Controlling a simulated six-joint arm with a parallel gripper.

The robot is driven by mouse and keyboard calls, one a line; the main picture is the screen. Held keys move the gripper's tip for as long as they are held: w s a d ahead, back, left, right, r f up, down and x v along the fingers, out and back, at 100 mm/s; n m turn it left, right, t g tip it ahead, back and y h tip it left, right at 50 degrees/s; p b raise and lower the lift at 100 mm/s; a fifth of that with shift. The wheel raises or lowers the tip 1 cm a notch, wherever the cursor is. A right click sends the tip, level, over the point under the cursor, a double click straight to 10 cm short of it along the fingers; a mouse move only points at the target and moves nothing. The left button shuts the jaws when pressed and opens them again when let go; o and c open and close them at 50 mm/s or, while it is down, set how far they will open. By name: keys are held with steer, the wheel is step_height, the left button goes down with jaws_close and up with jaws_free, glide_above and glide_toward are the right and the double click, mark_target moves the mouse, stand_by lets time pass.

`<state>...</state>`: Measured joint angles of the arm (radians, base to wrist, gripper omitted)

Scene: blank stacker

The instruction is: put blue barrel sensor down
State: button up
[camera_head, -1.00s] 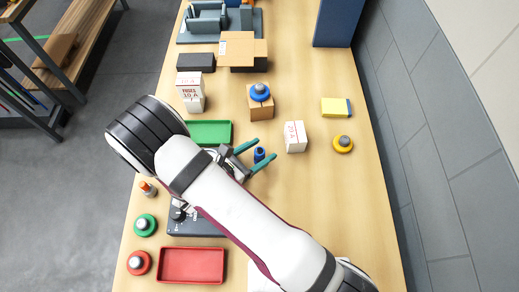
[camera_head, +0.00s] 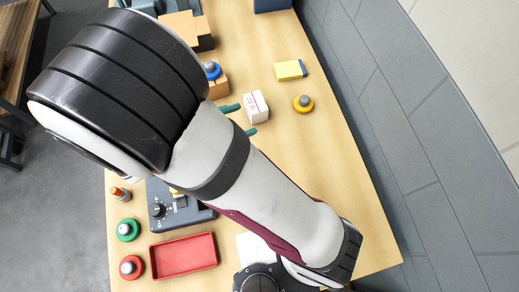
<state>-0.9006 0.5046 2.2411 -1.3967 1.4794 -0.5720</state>
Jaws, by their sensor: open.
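My gripper (camera_head: 246,119) shows only as two teal fingertips beyond my arm. They are spread apart, and the rest of the gripper is hidden behind my own arm. The blue barrel sensor is not visible now; my arm covers the area around the gripper.
A red tray (camera_head: 183,256) and a grey control box (camera_head: 160,193) are lower left. The table's right side is clear.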

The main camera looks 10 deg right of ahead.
steer(key=s+d+r+m+g+y, duration=0.4)
steer(key=s+d+m+g, duration=0.5)
steer(key=m, duration=0.5)
steer(key=s+a+r+m+t+y, duration=0.3)
steer(key=s+a+m+y, duration=0.2)
steer(key=m+y, duration=0.3)
steer(key=a+m, duration=0.1)
steer(key=m, duration=0.3)
steer(key=shift+s+t+y, duration=0.3)
steer(key=shift+s, duration=0.1)
